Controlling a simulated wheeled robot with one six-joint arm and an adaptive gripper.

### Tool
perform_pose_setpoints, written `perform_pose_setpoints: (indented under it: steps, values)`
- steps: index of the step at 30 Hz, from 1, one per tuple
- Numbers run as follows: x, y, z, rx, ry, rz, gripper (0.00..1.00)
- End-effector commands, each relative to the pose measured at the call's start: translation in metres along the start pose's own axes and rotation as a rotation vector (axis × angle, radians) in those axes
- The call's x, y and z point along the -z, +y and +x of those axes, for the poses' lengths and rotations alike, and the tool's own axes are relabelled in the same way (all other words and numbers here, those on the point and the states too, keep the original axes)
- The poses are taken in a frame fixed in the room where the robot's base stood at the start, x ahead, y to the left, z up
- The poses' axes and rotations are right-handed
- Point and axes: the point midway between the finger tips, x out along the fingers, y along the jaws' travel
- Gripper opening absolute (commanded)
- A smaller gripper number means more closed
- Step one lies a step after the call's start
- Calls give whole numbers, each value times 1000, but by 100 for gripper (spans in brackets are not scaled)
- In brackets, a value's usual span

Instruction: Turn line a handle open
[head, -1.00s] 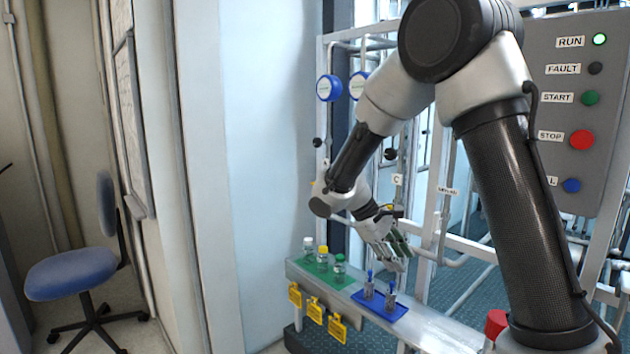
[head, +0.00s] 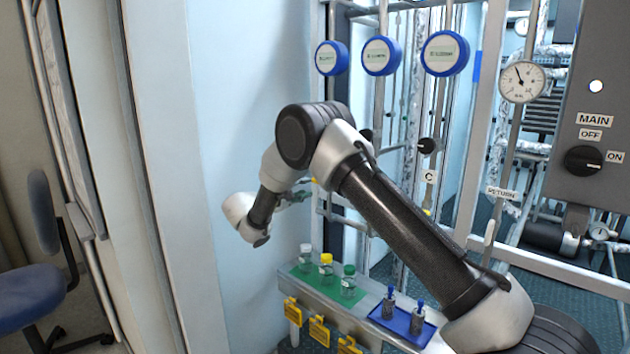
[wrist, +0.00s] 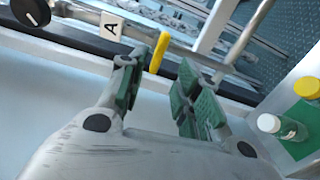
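The line A handle (wrist: 160,52) is a short yellow lever in the wrist view, just to the right of the A label (wrist: 111,25) on its pipe. My gripper (wrist: 160,85) is open, with its green-padded fingers apart. The handle lies just ahead of the gap between the fingertips, closer to the left finger. I cannot tell whether it touches that finger. In the head view my gripper (head: 297,196) is small and partly hidden by my arm, near the left pipe of the frame. A bit of yellow shows there beside it.
A shelf below holds a green mat (head: 328,288) with several capped bottles and a blue tray (head: 402,327) with two blue-topped items. Yellow tags (head: 318,331) hang from its front. A C label (head: 430,177) and a gauge (head: 521,82) stand to the right. A pale wall is close on the left.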

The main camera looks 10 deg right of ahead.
Motion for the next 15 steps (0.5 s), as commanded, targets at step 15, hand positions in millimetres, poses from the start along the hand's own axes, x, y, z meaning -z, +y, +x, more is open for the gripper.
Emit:
perform_pose_setpoints:
  steps: [15]
  values:
    - [-4,2,58,-8,-10,64,33]
